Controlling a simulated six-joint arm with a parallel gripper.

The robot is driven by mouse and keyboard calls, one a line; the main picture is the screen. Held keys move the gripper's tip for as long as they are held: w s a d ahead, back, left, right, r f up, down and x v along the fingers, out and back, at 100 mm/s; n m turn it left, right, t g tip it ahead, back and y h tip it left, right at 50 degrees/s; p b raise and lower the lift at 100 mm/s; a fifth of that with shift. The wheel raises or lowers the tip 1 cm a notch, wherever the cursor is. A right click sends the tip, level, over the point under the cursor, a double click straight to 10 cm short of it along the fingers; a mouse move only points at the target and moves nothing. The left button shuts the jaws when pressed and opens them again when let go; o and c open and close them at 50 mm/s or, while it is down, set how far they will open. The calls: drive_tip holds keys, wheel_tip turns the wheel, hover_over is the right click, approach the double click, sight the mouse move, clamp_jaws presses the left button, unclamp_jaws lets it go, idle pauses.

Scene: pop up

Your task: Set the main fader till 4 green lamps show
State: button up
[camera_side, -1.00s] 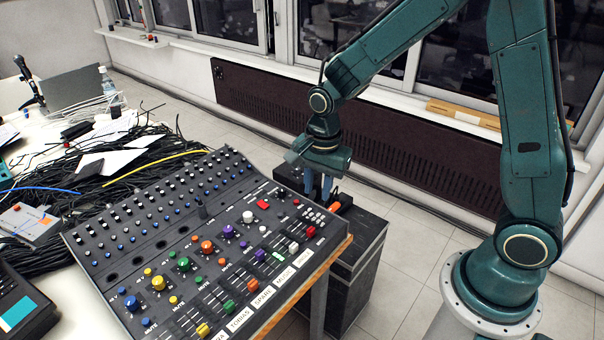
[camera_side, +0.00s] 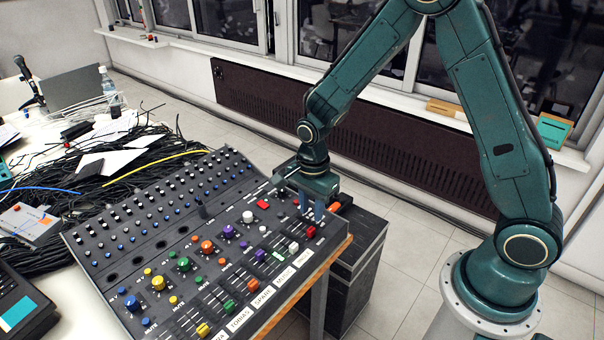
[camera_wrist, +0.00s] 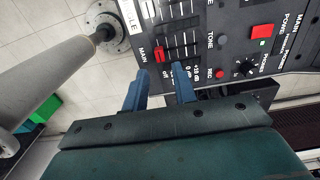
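The mixing desk (camera_side: 160,215) slopes across the table in the side view. The main fader (camera_wrist: 159,55) has a red cap beside the word MAIN in the wrist view; it also shows at the desk's right end in the side view (camera_side: 311,232). My gripper (camera_wrist: 160,69) has its two blue fingers apart, with nothing between them. In the wrist view the red cap lies just beyond the fingertips, in line with the gap. In the side view my gripper (camera_side: 312,212) is low over the desk beside that cap. I cannot make out a row of lit green lamps.
A small green light (camera_wrist: 262,43) shows by the red power switch (camera_wrist: 262,31). Other coloured fader caps, including a white one (camera_side: 293,247), stand left of the main fader. A black case (camera_side: 352,265) stands right of the desk. Cables (camera_side: 130,150) lie behind.

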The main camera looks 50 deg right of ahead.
sight(310, 228)
wheel_tip(310, 228, down, 6)
drive_tip(key=shift+f, duration=0.1)
clamp_jaws()
drive_tip(key=shift+w, duration=0.1)
drive_tip(key=shift+w, duration=1.8)
drive_tip(key=shift+o, duration=1.1)
unclamp_jaws()
drive_tip(key=shift+s, duration=0.1)
drive_tip(key=shift+r, duration=0.25)
